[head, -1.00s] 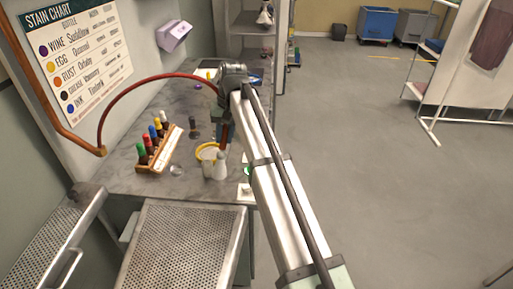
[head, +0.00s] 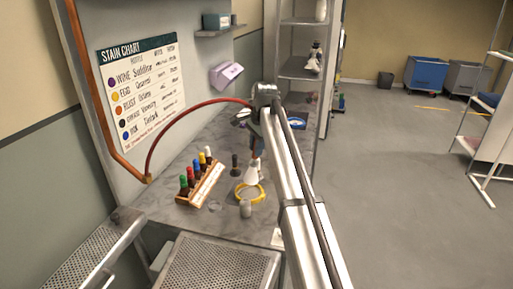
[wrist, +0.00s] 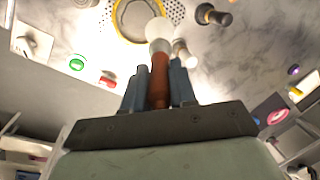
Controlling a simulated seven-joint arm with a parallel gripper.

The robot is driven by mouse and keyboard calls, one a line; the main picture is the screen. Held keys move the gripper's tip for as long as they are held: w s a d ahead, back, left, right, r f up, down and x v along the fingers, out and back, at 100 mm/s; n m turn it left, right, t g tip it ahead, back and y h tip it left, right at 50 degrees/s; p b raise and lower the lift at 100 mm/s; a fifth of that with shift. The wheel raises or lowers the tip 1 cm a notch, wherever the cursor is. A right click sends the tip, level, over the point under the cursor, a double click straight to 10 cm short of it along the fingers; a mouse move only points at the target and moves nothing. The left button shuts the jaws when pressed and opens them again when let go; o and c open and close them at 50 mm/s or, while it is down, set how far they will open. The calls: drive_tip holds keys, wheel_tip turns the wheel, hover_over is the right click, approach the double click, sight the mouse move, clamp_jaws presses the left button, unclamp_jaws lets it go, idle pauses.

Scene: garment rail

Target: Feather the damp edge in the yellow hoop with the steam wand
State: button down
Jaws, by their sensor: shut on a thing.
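The yellow hoop (head: 240,197) lies on the grey worktop, and part of its rim shows at the top of the wrist view (wrist: 118,28). My gripper (wrist: 160,82) is shut on the orange-brown handle of the steam wand (wrist: 159,68). The wand's pale head (wrist: 158,32) points toward the hoop and overlaps its edge in the wrist view. In the head view the white head (head: 253,174) shows just above the hoop; whether it touches cannot be told. The damp edge cannot be made out.
A wooden rack of several colour-capped bottles (head: 203,187) stands left of the hoop. A red hose (head: 190,115) arches over the worktop. Bare worktop lies behind the rack.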

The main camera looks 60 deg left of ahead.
sight(256, 160)
drive_tip(key=shift+f, duration=3)
drive_tip(key=shift+s, duration=0.1)
drive_tip(key=shift+s+a, duration=0.3)
drive_tip(key=shift+s, duration=0.25)
drive_tip(key=shift+s+a, duration=0.3)
drive_tip(key=shift+s, duration=0.25)
drive_tip(key=shift+s+d, duration=0.25)
drive_tip(key=shift+s, duration=0.95)
drive_tip(key=shift+s, duration=0.1)
drive_tip(key=shift+s+d, duration=0.8)
drive_tip(key=shift+d, duration=0.05)
